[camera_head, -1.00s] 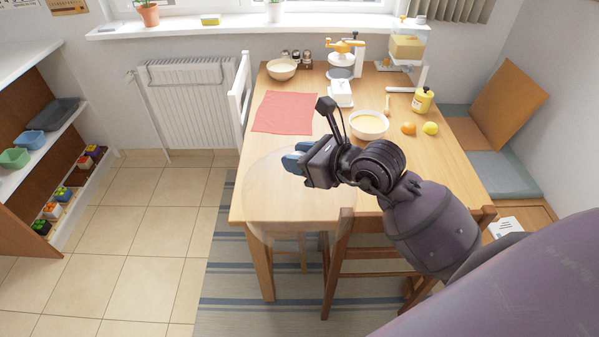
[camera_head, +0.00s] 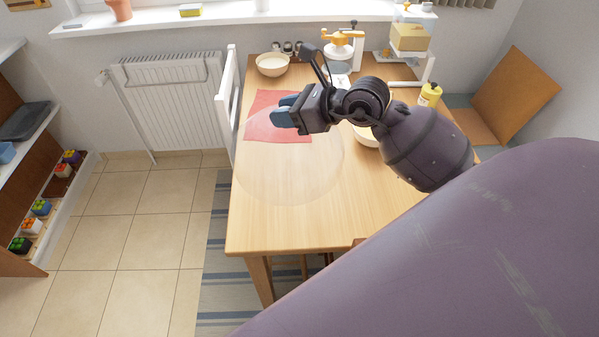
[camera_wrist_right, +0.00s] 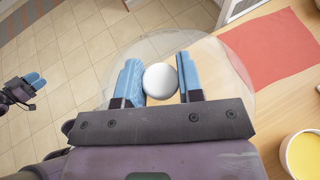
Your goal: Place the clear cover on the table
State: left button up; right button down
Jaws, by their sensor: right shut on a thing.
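The clear cover (camera_head: 285,175) is a see-through dome with a round, pale knob (camera_wrist_right: 160,81). My right gripper (camera_head: 284,113) is shut on this knob; in the right wrist view the blue fingers (camera_wrist_right: 160,84) stand on both sides of it. In the head view the cover shows over the left part of the wooden table (camera_head: 275,228) and overlaps the red cloth. I cannot tell how far its rim is above the tabletop. My left gripper (camera_wrist_right: 22,91) shows small at the left edge of the right wrist view; its finger gap is unclear.
The red cloth (camera_head: 262,132) lies on the table behind the cover. A bowl (camera_head: 272,65) stands at the back left, and a bowl of yellow food (camera_wrist_right: 302,155) stands to the right, partly hidden by my arm. The front of the tabletop looks bare.

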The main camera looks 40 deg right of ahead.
jog(key=d+r, duration=0.1)
jog(key=d, duration=0.1)
jog(key=w+d+r, duration=0.1)
jog(key=d+r, duration=0.1)
jog(key=shift+r, duration=0.2)
jog(key=shift+d+y, duration=0.15)
jog(key=shift+y, duration=0.15)
pick_arm(q)
jog(key=f+b, duration=0.1)
jog(key=f, duration=0.1)
jog(key=s+f+b, duration=0.1)
jog(key=f+b, duration=0.1)
pick_arm(e)
notch_tip(320, 180, down, 20)
jog(key=shift+r, duration=0.15)
pick_arm(q)
jog(key=shift+b, duration=0.3)
pick_arm(e)
jog(key=c, duration=0.8)
grip_release()
jog(key=shift+o, duration=0.2)
